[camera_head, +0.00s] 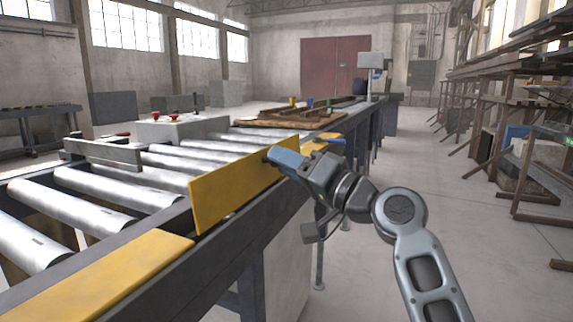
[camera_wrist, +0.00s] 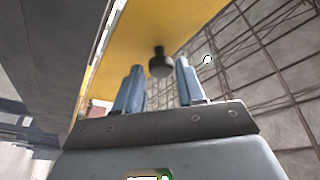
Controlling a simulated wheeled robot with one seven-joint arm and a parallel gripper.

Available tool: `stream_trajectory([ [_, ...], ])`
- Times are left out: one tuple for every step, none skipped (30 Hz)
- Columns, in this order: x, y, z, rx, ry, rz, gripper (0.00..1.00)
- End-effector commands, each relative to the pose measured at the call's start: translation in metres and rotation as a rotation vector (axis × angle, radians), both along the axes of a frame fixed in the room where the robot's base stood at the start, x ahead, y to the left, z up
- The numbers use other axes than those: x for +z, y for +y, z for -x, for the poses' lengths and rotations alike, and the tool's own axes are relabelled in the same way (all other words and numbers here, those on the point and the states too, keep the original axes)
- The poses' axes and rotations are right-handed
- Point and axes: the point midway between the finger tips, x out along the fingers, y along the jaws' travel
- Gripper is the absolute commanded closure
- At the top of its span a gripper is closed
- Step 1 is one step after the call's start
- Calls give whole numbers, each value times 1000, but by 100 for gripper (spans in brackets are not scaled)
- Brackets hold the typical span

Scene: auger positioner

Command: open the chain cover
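The chain cover (camera_head: 240,184) is a yellow panel standing up, slightly tilted, along the near side rail of the roller conveyor. My gripper (camera_head: 272,156) is at the panel's right part, on its near side. In the wrist view the yellow panel (camera_wrist: 150,25) fills the upper middle, with a dark round knob (camera_wrist: 161,64) on it. The fingers of my gripper (camera_wrist: 160,80) are apart, and the knob shows between and beyond them. Whether either finger touches the knob or panel cannot be told. The chain is not visible.
A second yellow panel (camera_head: 100,275) lies flat on the rail at the near left. Steel rollers (camera_head: 120,190) lie behind the covers. A grey box with red knobs (camera_head: 178,128) stands across the conveyor. Open floor (camera_head: 430,180) lies right of it, with timber racks (camera_head: 515,120) beyond.

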Motion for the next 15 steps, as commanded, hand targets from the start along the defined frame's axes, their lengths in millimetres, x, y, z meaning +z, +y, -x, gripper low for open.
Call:
stream_trajectory([
  [0, 1, 0, 1, 0, 0, 56],
  [0, 1, 0, 1, 0, 0, 53],
  [0, 1, 1, 2, 0, 1, 49],
  [0, 1, 1, 2, 0, 1, 47],
  [0, 1, 1, 3, 0, 0, 47],
  [0, 1, 1, 3, 0, 0, 47],
  [0, 2, 1, 3, 0, 1, 47],
  [0, 2, 1, 3, 0, 1, 47],
  [0, 2, 1, 3, 0, 1, 47],
  [0, 2, 1, 3, 0, 1, 47],
  [0, 1, 1, 3, 0, 1, 47],
  [0, 0, 2, 3, 0, 1, 47],
  [-1, -1, 3, 3, 0, 0, 47],
  [-1, -4, 4, 3, 0, 0, 47],
  [-2, -7, 7, 1, 0, 0, 47],
])
